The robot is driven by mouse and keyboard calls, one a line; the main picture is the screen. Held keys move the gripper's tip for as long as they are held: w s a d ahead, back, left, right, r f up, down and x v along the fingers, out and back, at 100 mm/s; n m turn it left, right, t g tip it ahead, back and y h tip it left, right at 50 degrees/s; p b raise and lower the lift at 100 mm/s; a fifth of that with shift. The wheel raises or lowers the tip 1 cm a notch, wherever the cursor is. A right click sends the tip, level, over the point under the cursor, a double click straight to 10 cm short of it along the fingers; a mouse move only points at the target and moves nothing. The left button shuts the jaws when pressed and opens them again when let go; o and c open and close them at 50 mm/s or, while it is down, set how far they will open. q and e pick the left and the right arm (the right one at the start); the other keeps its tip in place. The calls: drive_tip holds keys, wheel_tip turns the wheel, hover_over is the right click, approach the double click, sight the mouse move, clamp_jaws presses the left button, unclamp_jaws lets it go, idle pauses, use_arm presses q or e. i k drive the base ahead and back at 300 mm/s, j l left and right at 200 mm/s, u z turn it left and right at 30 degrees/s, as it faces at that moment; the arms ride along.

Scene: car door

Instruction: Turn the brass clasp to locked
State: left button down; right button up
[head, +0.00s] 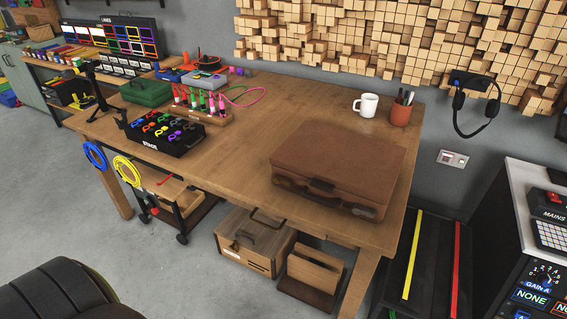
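A closed brown case (338,165) lies flat on the right part of the wooden table (235,150). Its front side faces the table's near edge and has a dark handle (321,185) in the middle. A small clasp-like fitting (284,183) shows left of the handle, and another fitting (364,211) shows near the right front corner. They are too small to tell which is the brass clasp or how it is turned. Neither of my grippers is in view.
A white mug (366,105) and a pen cup (401,113) stand behind the case. A black organizer (165,133) and a green box (147,92) stand at the left. The tabletop left of the case is clear. A dark rounded object (60,292) fills the lower left corner.

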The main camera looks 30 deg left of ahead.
sight(278, 179)
drive_tip(key=u, duration=1.05)
